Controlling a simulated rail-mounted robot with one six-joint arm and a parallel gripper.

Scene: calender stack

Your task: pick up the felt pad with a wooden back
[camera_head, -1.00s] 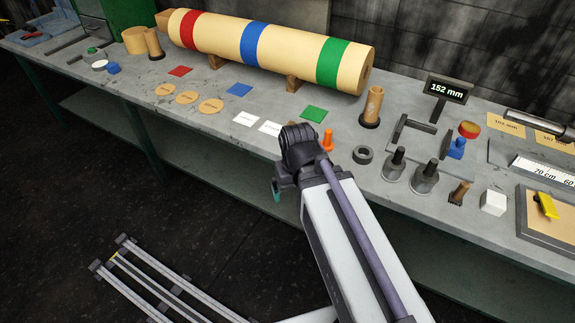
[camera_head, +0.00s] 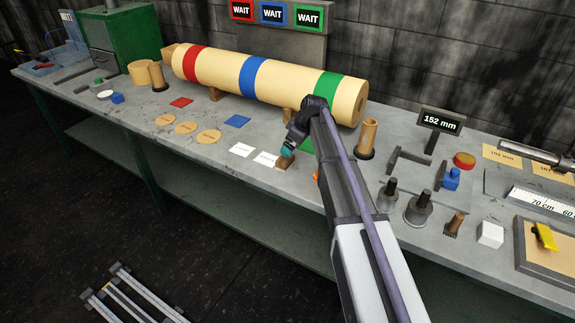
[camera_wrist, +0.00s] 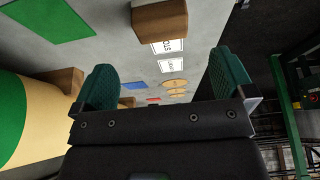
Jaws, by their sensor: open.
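A small brown wooden block (camera_head: 285,162), which looks like the felt pad with a wooden back, sits on the bench near its front edge, beside a white card. In the wrist view the block (camera_wrist: 160,18) is at the top, partly cut off, with a darker reddish-brown layer along one side. I cannot clearly make out the felt. My gripper (camera_head: 289,149) is just above the block in the head view, partly overlapping it. In the wrist view its teal fingers (camera_wrist: 166,82) are spread, with nothing held between them; the block is beyond their tips.
The striped roll (camera_head: 262,84) on wooden supports lies behind my gripper. A green sheet (camera_wrist: 50,18) lies near the block. Weights (camera_head: 420,207), a wooden cylinder (camera_head: 367,136) and a display (camera_head: 441,121) stand to the right. White cards (camera_head: 242,150) lie left.

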